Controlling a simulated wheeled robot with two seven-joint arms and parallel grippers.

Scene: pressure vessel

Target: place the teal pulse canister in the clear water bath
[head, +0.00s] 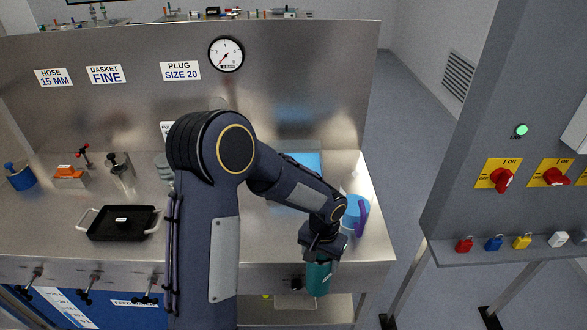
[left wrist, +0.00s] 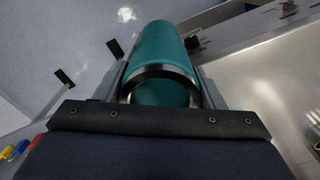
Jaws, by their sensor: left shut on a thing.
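The teal pulse canister (head: 319,279) is held by my left gripper (head: 320,252), below the fingers and near the steel bench's front right edge. In the left wrist view the canister (left wrist: 165,55) lies between the two fingers, with its metal-rimmed end towards the camera. My left gripper (left wrist: 160,88) is shut on it. I cannot clearly make out the clear water bath. A flat light-blue patch (head: 307,160) shows behind my left arm, partly hidden, and may be part of it. My right gripper is not in view.
A blue vessel with a purple part (head: 361,216) stands right of the gripper, close to it. A black tray (head: 122,223) lies on the bench's left side. A grey panel (head: 505,130) with red switches stands at right, with floor between.

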